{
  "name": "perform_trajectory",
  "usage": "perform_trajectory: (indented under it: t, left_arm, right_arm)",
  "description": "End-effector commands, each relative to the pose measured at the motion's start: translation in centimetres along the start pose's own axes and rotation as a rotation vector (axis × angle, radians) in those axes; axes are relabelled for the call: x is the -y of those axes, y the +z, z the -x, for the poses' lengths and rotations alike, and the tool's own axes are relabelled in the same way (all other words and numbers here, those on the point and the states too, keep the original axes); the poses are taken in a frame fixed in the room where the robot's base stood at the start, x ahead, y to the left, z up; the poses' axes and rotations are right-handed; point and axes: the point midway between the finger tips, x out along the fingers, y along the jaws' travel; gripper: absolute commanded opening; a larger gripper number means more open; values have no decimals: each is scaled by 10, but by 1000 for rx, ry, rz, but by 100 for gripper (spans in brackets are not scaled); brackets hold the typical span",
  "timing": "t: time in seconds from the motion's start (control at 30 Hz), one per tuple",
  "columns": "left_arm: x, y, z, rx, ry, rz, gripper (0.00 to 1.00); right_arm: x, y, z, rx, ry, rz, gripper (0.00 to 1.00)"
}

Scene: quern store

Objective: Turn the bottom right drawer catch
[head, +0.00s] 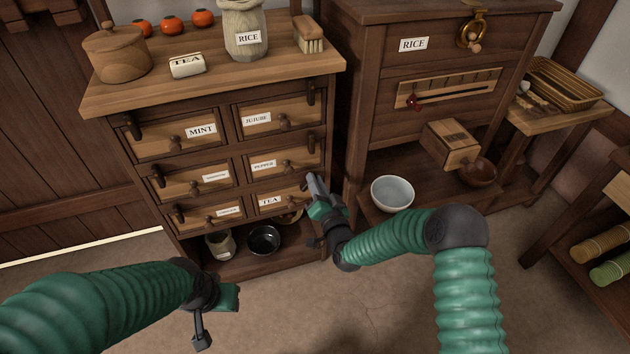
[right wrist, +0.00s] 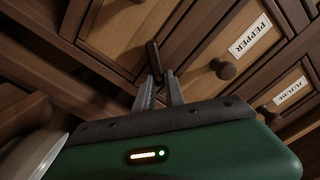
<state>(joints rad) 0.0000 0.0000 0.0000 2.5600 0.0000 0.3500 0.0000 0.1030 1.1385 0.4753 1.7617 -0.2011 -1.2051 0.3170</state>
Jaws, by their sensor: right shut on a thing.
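The bottom right drawer (head: 291,199), labelled TEA, is closed in the small chest. Its dark catch (right wrist: 152,57) shows in the right wrist view as a short bar at the drawer's edge, between my right fingertips. My right gripper (head: 314,182) is shut on this catch; it also shows in the right wrist view (right wrist: 158,88). In the head view the gripper mostly hides the catch, and I cannot tell how far it is turned. My left gripper (head: 215,316) hangs low in front of the chest, away from the drawers; its jaw opening is unclear.
The PEPPER drawer knob (right wrist: 223,69) sits close beside my right fingers. A white bowl (head: 392,193) stands right of the gripper on the rice cabinet's low shelf. A dark bowl (head: 264,240) and a jar (head: 219,245) stand below the drawers. Floor in front is clear.

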Motion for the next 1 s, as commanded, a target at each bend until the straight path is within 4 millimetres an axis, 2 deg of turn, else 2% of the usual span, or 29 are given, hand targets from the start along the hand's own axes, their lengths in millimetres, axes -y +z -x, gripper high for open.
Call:
perform_trajectory:
  t: [0.6,1.0]
  left_arm:
    - [0,-3,12,0,0,0,36]
    - [0,-3,13,0,0,0,36]
  right_arm:
    - [-8,2,1,0,7,-578,0]
    - [-10,4,1,-1,9,-834,0]
